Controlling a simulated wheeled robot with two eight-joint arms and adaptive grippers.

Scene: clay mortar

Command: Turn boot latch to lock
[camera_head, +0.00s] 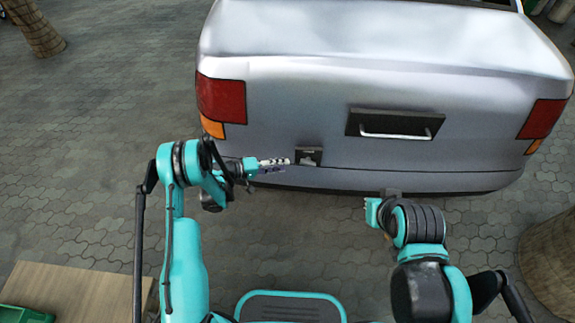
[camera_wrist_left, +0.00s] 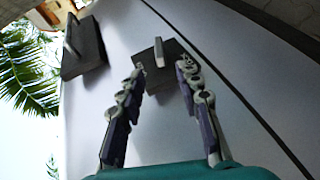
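The boot latch (camera_head: 309,155) is a small dark square plate with a lighter tab, low on the rear of a silver car (camera_head: 300,95). My left gripper (camera_head: 285,164) is just left of the latch. In the left wrist view, the latch plate (camera_wrist_left: 152,58) lies ahead of the fingertips, and its light tab (camera_wrist_left: 159,51) stands out between them. The fingers of my left gripper (camera_wrist_left: 161,72) are apart, with a gap between them. I cannot tell whether they touch the tab. My right gripper (camera_head: 372,211) is below the bumper, mostly hidden behind its own arm.
A dark panel with a pale bar handle (camera_head: 395,134) is on the car to the right of the latch; it also shows in the left wrist view (camera_wrist_left: 84,48). A wooden surface (camera_head: 75,292) with a green box (camera_head: 25,314) is at lower left. Paving is clear at left.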

